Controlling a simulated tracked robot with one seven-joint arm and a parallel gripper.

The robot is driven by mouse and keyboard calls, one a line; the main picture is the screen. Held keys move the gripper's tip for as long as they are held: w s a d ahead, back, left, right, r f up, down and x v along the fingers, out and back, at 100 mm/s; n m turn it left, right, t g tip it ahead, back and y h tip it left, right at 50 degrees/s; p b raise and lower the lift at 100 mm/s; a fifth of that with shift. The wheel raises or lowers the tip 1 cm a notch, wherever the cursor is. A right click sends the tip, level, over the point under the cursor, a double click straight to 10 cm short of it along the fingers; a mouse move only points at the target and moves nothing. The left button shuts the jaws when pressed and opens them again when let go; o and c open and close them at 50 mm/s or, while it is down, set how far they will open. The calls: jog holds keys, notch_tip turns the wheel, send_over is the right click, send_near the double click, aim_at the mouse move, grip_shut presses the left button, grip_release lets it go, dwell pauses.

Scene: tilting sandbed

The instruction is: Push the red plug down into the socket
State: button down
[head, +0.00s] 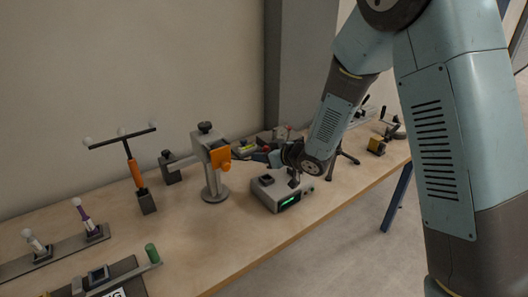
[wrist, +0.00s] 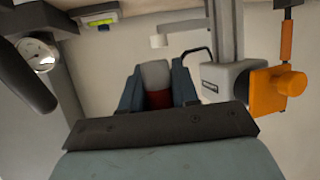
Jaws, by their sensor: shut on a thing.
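My gripper (head: 266,158) reaches left over the bench, above and behind a grey box with a green display (head: 284,192). In the wrist view my gripper (wrist: 158,82) has its two blue-grey fingers closed on a red piece with a grey rounded end, which I take for the red plug (wrist: 158,99).
A grey clamp stand with an orange block (head: 220,158) stands just left of my gripper. A T-shaped tool (head: 130,165) stands farther left. Dark tools clutter the bench behind. A round gauge (wrist: 38,54) shows at the left of the wrist view. The bench (head: 235,232) is bare in front of the stand.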

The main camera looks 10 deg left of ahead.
jog(key=shift+f, duration=3.3)
jog(key=shift+d+f, duration=0.1)
jog(key=shift+f, duration=0.2)
